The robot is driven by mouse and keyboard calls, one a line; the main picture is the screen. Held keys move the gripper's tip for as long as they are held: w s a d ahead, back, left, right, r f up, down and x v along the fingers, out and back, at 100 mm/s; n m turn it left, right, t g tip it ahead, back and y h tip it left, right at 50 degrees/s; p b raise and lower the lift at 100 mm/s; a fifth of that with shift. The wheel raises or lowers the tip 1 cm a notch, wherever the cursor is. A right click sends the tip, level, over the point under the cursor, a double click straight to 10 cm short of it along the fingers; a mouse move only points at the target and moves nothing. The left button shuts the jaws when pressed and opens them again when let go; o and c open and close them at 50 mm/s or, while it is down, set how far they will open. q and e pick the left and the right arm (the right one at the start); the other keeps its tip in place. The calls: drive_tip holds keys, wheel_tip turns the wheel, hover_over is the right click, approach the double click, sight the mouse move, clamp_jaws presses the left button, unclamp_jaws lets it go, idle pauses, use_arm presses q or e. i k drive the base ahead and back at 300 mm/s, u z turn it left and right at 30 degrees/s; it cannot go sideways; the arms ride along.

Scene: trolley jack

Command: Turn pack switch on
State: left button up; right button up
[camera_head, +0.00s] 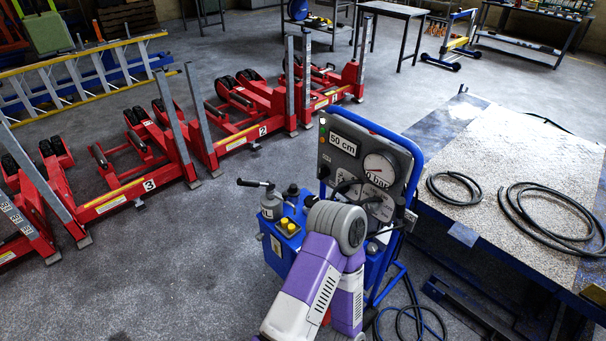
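The pack is a blue-framed unit with a dark panel (338,161), standing on the floor right of centre. The panel carries a "50 cm" label (343,145) and a round white gauge (379,170) marked "bar". A blue box (275,256) with a yellow part (287,226) sits low on its left, beside a grey cylinder (271,206) with a black handle. I cannot make out which part is the pack switch. My purple and white arm with a grey round joint rises from the bottom and covers the lower front of the pack. Neither gripper shows.
A worktable (462,234) with black hoses (549,219) stands close on the right of the pack. Red numbered jacks (132,190) stand in a row at left and behind. A yellow-railed ladder (83,82) lies behind them. The floor at lower left is clear.

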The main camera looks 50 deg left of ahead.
sight(324, 170)
drive_tip(key=u, duration=1.6)
